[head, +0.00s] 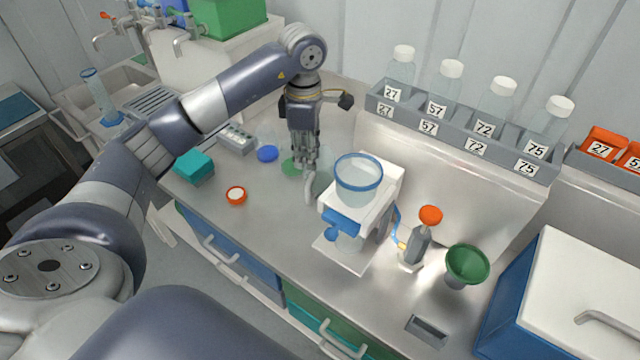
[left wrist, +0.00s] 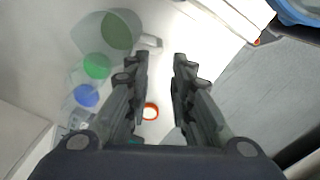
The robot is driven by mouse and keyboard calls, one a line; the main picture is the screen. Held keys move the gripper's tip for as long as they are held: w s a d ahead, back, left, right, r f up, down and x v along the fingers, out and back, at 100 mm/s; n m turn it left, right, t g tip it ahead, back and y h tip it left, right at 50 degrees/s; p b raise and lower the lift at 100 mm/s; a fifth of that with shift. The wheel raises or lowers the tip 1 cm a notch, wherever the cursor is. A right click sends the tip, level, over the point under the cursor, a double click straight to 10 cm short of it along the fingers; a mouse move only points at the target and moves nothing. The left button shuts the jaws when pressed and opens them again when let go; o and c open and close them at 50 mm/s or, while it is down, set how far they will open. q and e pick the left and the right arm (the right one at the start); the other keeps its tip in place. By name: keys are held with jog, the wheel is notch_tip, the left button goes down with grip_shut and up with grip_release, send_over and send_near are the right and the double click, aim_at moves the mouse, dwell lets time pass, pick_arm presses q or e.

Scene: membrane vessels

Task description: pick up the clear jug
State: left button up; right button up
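The clear jug (head: 321,182) stands on the steel counter in the head view, left of the white stand, partly hidden by my left gripper (head: 305,163). Its curved handle (head: 308,192) points toward the front of the counter. In the left wrist view the jug (left wrist: 100,24) is at the upper left, with a green patch showing through it. Its handle (left wrist: 151,42) reaches toward the gap between the fingertips of my left gripper (left wrist: 160,58). The fingers are apart and nothing is held. Whether a finger touches the handle I cannot tell. My right gripper is not in view.
A white stand with a blue-rimmed clear vessel (head: 359,181) is right of the jug. Clear vessels with green (head: 291,167) and blue (head: 267,153) discs stand to the left. An orange-rimmed cap (head: 236,195) and teal box (head: 194,166) lie nearer the front left.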

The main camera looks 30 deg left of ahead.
aim_at(308, 191)
pick_arm(q)
jog(key=f, duration=0.1)
jog(key=f+b, duration=0.1)
jog(key=shift+w+f, duration=0.2)
jog(key=shift+f, duration=0.35)
notch_tip(308, 191, down, 5)
jog(key=shift+r+p, duration=0.1)
jog(key=shift+p, duration=0.55)
notch_tip(308, 191, down, 5)
jog(key=p, duration=0.2)
jog(key=shift+s+r+p, duration=0.15)
jog(key=shift+p, duration=0.25)
jog(key=shift+f, duration=0.35)
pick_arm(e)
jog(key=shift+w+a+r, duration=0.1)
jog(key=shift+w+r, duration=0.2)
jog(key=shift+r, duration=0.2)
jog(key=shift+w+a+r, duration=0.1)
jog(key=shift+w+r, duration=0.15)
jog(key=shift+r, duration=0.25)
pick_arm(q)
jog(key=shift+a, duration=0.1)
grip_shut()
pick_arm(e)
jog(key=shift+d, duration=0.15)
